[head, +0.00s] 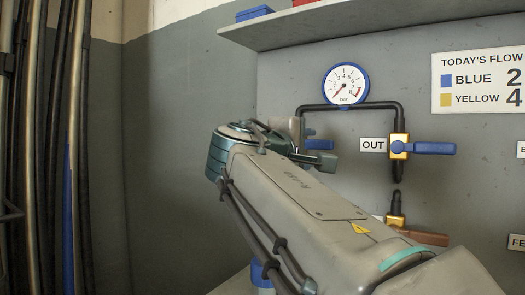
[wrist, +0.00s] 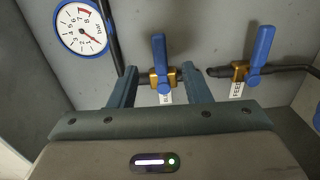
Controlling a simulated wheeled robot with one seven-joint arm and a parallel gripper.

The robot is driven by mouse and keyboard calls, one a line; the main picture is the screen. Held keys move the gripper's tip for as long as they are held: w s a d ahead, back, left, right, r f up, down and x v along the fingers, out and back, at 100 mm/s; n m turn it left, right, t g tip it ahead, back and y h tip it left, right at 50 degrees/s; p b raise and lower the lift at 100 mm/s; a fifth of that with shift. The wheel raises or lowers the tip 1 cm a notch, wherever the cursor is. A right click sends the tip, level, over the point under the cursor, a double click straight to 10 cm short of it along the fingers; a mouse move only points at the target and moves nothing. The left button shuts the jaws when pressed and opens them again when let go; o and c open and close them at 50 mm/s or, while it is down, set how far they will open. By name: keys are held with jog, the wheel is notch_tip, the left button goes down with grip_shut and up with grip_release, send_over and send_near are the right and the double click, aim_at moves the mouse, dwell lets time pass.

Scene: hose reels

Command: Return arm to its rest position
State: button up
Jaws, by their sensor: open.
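My arm (head: 300,195) reaches from the lower right of the head view up and left, across the front of the grey wall panel. Its bent end stands below and left of the gauge; the fingers cannot be clearly made out there. In the wrist view my gripper (wrist: 159,70) is open, its two fingers apart with nothing held. A brass valve with a blue handle (wrist: 159,55) appears between the fingertips, its label partly hidden. Whether the fingers touch it cannot be told.
A round gauge (head: 345,83) is on the panel above my arm. The OUT valve's blue handle (head: 430,148) points right. A FEED valve (wrist: 240,72) is right of my fingers. A shelf (head: 345,24) overhangs above. Hoses (head: 75,150) hang at far left. A flow sign (head: 480,80) is at right.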

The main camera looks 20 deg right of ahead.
jog(key=shift+v, duration=0.85)
jog(key=shift+w+a+r+p, duration=0.1)
jog(key=shift+w+a+p, duration=0.1)
jog(key=shift+p, duration=0.15)
